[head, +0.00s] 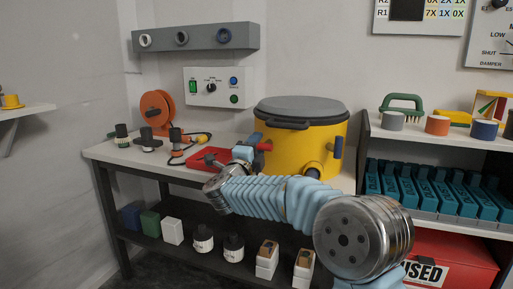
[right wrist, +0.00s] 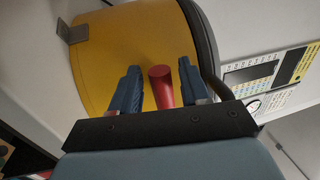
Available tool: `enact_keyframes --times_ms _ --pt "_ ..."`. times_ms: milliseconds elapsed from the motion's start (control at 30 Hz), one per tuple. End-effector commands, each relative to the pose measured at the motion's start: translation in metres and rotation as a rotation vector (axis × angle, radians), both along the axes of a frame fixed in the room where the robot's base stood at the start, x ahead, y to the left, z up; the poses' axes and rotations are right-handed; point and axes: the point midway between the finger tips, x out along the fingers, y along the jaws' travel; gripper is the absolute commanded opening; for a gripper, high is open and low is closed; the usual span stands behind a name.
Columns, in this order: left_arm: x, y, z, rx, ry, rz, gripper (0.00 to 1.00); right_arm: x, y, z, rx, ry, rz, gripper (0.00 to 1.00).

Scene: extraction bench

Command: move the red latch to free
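In the right wrist view the latch (right wrist: 162,88) shows as a red bar with a rounded end, standing between the two blue fingers. My right gripper (right wrist: 158,88) is open around it, with a narrow gap showing on each side. In the head view my right gripper (head: 250,148) is at the drum's left side, partly hiding the latch's base. My left gripper is not in view.
A red flat item (head: 207,157), an orange reel (head: 157,108) and several dark-topped fittings (head: 148,138) stand on the bench left of the drum. A shelf with blue boxes (head: 430,187) is at the right.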

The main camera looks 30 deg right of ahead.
Motion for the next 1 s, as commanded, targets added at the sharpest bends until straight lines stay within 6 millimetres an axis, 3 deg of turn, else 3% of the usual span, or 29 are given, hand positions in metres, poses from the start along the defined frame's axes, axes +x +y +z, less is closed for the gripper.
enact_keyframes --times_ms 267,700,1000 --pt "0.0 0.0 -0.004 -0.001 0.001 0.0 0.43 -0.013 0.015 -0.004 0.001 -0.001 0.001 0.46" --pt "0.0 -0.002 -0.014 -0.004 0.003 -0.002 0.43 -0.076 0.089 -0.024 0.0 0.0 0.003 0.46" --pt "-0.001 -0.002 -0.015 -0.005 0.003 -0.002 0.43 -0.089 0.103 -0.027 0.0 0.0 0.0 0.46"
